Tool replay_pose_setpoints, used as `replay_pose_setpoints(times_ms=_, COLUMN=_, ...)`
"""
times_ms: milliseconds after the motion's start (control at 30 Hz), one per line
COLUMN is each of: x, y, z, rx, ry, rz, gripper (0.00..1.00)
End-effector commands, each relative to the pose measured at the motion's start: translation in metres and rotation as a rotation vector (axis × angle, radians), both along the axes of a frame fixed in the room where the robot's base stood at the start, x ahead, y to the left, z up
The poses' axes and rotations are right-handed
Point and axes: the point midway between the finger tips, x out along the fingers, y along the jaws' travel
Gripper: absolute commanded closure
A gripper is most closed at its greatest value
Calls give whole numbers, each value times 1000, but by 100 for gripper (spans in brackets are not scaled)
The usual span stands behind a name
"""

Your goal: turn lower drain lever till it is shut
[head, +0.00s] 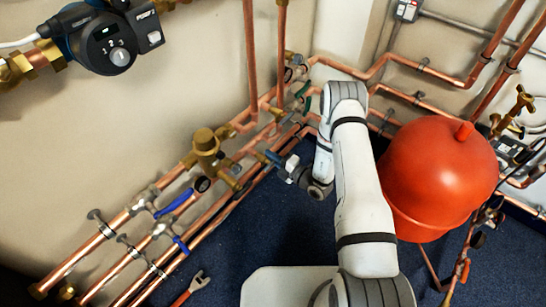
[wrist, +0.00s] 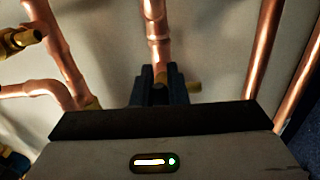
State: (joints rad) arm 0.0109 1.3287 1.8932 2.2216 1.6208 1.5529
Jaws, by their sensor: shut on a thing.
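My gripper (head: 270,157) reaches left to the copper pipes low on the wall. A short brass stub shows just right of the fingers. A vertical copper pipe (wrist: 157,30) runs down to this spot. Most of the lever is hidden between the fingers and behind the gripper body, so its angle cannot be told.
Blue-handled valves (head: 175,203) sit on the pipes at lower left, with a brass valve body (head: 207,142) above. A red tank (head: 440,172) stands right of my arm.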

Motion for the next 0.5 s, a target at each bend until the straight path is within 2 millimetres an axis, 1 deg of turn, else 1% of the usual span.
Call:
replay_pose_setpoints(times_ms=33, x=-1, y=4, z=0, rx=1, ry=3, rz=10, gripper=100)
replay_pose_setpoints(times_ms=400, x=-1, y=4, z=-1, rx=3, ry=6, rz=10, gripper=100)
replay_pose_setpoints(times_ms=433, x=-1, y=4, z=-1, rx=3, ry=6, rz=9, gripper=85)
replay_pose_setpoints(times_ms=500, x=-1, y=3, z=-1, rx=3, ry=7, rz=8, gripper=79)
